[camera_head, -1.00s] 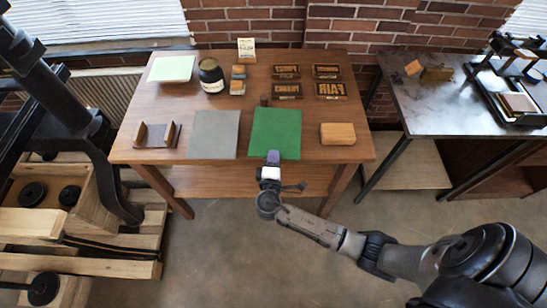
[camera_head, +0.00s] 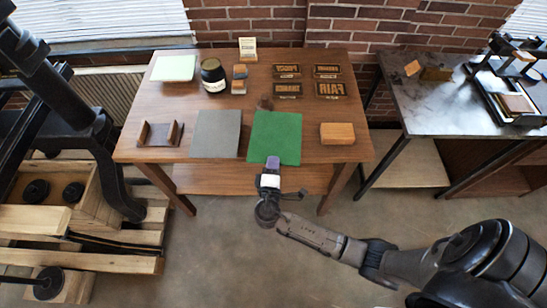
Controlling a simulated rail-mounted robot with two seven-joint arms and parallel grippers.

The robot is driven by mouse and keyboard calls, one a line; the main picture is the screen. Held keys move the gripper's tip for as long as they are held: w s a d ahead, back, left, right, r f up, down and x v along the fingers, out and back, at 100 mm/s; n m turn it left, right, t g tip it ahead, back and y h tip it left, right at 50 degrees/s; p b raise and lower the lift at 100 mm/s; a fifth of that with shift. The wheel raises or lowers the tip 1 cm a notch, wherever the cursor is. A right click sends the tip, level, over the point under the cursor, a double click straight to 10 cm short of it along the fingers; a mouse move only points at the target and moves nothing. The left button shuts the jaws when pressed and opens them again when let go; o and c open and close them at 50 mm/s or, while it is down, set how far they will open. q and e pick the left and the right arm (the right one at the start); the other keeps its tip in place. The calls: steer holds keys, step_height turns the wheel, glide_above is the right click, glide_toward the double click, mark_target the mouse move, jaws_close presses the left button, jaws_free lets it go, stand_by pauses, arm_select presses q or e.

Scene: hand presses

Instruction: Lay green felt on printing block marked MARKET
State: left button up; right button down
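The green felt (camera_head: 275,135) lies flat near the front edge of the wooden table, its near edge at or slightly past the table edge. My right gripper (camera_head: 272,163) is at that near edge; its fingers look closed on the felt, though the tips are small here. Several dark printing blocks with tan raised letters stand at the back right: upper left (camera_head: 287,71), upper right (camera_head: 327,72), lower left (camera_head: 288,90) and lower right (camera_head: 330,89). The lower right one resembles mirrored FAIR; the other lettering is too small to read surely. My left gripper is out of view.
A grey sheet (camera_head: 215,134) lies left of the felt, a wooden block (camera_head: 337,133) right of it. A dark jar (camera_head: 213,75), pale paper (camera_head: 173,68) and a brown holder (camera_head: 160,134) occupy the left.

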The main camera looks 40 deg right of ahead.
steer(key=shift+s+a+r+p, duration=0.3)
steer(key=shift+s+a+r, duration=0.05)
steer(key=shift+s+a, duration=0.25)
steer(key=shift+s+a+r+p, duration=0.35)
steer(key=shift+s+a, duration=0.15)
steer(key=shift+a, duration=0.1)
steer(key=w+d+r, duration=0.1)
steer(key=r, duration=0.1)
steer(key=w+d+r, duration=0.1)
steer(key=r, duration=0.1)
steer(key=w+d+r, duration=0.1)
steer(key=w+r, duration=0.1)
steer(key=r, duration=0.1)
step_height(320, 180, up, 11)
steer(key=w+d+n+t+y, duration=0.1)
steer(key=w+n+t+y, duration=0.1)
steer(key=t, duration=0.1)
steer(key=s+a+r+n+t+y, duration=0.2)
steer(key=a+r+n+y, duration=0.4)
steer(key=a+y, duration=0.4)
steer(key=shift+s+a+n+t+y, duration=0.3)
steer(key=shift+n+t+y, duration=0.2)
steer(key=shift+n+y, duration=0.25)
